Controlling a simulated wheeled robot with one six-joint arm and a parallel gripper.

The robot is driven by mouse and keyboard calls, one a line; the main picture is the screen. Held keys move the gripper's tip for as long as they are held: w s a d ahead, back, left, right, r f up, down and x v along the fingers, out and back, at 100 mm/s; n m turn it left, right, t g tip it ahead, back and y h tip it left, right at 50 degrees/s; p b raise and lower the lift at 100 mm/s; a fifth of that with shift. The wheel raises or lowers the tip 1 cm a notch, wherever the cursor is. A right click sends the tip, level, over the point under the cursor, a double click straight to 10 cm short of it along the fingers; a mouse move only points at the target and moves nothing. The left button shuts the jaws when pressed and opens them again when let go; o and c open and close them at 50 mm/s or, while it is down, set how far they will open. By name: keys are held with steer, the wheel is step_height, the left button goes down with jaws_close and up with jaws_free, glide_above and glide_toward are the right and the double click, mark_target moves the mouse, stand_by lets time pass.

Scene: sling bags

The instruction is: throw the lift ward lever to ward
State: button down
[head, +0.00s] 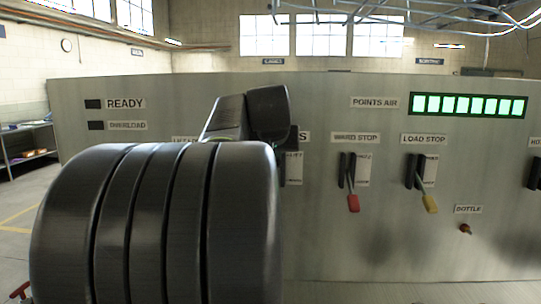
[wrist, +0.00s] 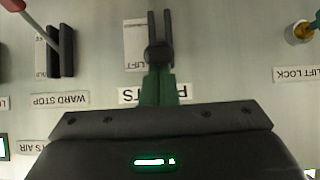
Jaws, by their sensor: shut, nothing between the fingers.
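The nameplate of the lift and ward lever shows upside down in the wrist view, partly hidden and seeming to read POINTS (wrist: 130,96). A pale plate marked LIFT (wrist: 136,40) is beside a pair of dark upright bars (wrist: 152,25), which look like the lever's slot. I cannot make out the handle or its position. My gripper (wrist: 159,56) is shut and empty, pointing at the panel in front of these bars. Whether it touches the lever is unclear. In the head view my arm hides most of this lever; part of its pale plate (head: 294,168) shows.
The red-handled ward stop lever (head: 353,202) is just to the right, with the yellow-handled load stop lever (head: 430,203) beyond it. A bottle knob (head: 465,229) sits lower right. In the wrist view, a LIFT LOCK label (wrist: 296,75) and brass-coloured fitting (wrist: 300,31) are at the right.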

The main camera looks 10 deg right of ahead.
steer(key=shift+s+f+b, duration=0.15)
steer(key=shift+f+b, duration=0.25)
steer(key=shift+b, duration=0.15)
step_height(320, 180, down, 13)
steer(key=s+t+h+b, duration=0.1)
steer(key=t+b, duration=0.7)
steer(key=b, duration=2.7)
steer(key=shift+s+a+h, duration=0.3)
steer(key=shift+s+h, duration=0.1)
steer(key=shift+h, duration=0.2)
